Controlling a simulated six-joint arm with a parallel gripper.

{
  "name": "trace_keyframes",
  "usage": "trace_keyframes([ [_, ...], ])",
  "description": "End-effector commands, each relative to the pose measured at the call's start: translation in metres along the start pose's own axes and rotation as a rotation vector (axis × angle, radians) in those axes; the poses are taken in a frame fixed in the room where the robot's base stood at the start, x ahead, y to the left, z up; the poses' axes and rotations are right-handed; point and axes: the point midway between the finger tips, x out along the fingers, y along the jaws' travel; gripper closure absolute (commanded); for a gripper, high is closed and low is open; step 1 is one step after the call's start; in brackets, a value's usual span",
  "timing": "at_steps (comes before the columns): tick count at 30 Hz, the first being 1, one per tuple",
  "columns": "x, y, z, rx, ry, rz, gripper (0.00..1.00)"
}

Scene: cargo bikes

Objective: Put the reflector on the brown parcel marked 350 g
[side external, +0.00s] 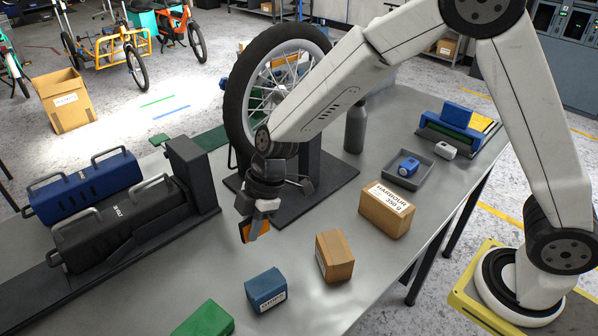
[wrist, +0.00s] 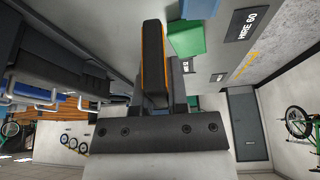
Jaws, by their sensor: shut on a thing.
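The brown parcel (side external: 384,214) with a white label reading "HARBOUR 350 g" sits on the grey bench, right of centre in the side external view. My gripper (side external: 259,213) is left of it, above the bench, in front of the wheel stand. It is shut on the reflector (side external: 252,230), a dark-backed piece with an orange face, which hangs tilted below the fingers. In the wrist view the reflector (wrist: 153,62) shows edge-on as a dark block with orange edges. The top of the 350 g parcel is bare.
A second brown parcel (side external: 335,258), a blue box (side external: 265,288) and a green box (side external: 205,319) stand at the front. A wheel (side external: 240,95) on its stand rises behind my gripper. A grey tray (side external: 402,182) and a bottle (side external: 355,128) stand behind the 350 g parcel.

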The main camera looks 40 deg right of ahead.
Motion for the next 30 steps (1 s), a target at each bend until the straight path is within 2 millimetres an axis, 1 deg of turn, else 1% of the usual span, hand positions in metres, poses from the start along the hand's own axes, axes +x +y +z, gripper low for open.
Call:
trace_keyframes([
  [1, -0.007, 0.005, 0.014, 0.015, -0.001, 0.006, 1.00],
  [6, -0.029, 0.016, 0.058, 0.049, -0.007, 0.020, 1.00],
  [14, -0.062, 0.020, 0.124, 0.097, -0.011, 0.039, 1.00],
  [18, -0.079, 0.016, 0.158, 0.124, -0.012, 0.049, 1.00],
  [23, -0.098, 0.008, 0.196, 0.156, -0.010, 0.061, 1.00],
  [30, -0.123, -0.013, 0.247, 0.202, -0.005, 0.078, 1.00],
])
